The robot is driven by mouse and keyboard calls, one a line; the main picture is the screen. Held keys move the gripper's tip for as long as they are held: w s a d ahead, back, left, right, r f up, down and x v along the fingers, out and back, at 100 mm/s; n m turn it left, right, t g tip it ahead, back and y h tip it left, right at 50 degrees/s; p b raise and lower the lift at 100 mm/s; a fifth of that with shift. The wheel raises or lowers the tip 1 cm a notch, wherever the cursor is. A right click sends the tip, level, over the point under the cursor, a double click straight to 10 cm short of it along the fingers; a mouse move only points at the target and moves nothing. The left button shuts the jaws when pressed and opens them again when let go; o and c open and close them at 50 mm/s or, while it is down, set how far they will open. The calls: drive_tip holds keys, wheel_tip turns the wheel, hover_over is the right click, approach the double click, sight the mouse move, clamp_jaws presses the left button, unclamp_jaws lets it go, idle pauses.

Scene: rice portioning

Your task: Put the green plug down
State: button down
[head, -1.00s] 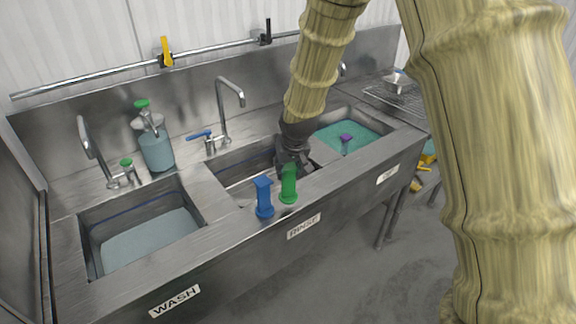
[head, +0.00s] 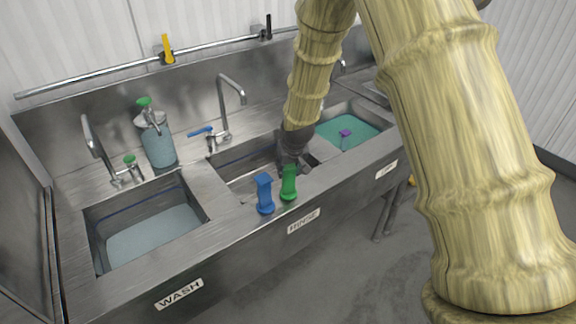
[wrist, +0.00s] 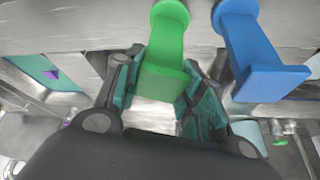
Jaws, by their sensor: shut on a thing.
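The green plug (head: 289,184) stands upright on the front ledge of the sink, at the rinse basin. It also shows in the wrist view (wrist: 167,50), its handle between my finger pads. My gripper (head: 290,166) reaches in from behind the plug and is shut on its upper part; the wrist view shows the fingers (wrist: 160,88) on both sides of it. The plug's base appears to rest on the ledge, but contact is hard to tell. The blue plug (head: 264,194) stands upright just left of the green one; it also shows in the wrist view (wrist: 246,50), close beside a finger.
The wash basin (head: 150,235) on the left holds pale water. The right basin holds green liquid (head: 350,134) with a purple plug (head: 345,133). Faucets (head: 226,105) and a soap bottle (head: 157,143) stand behind. The front ledge (head: 225,235) is clear left of the blue plug.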

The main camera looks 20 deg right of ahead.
drive_tip(key=shift+f, duration=0.15)
drive_tip(key=c, duration=0.9)
unclamp_jaws()
drive_tip(key=b+v, duration=0.3)
drive_tip(key=v, duration=0.9)
drive_tip(key=shift+b, duration=0.3)
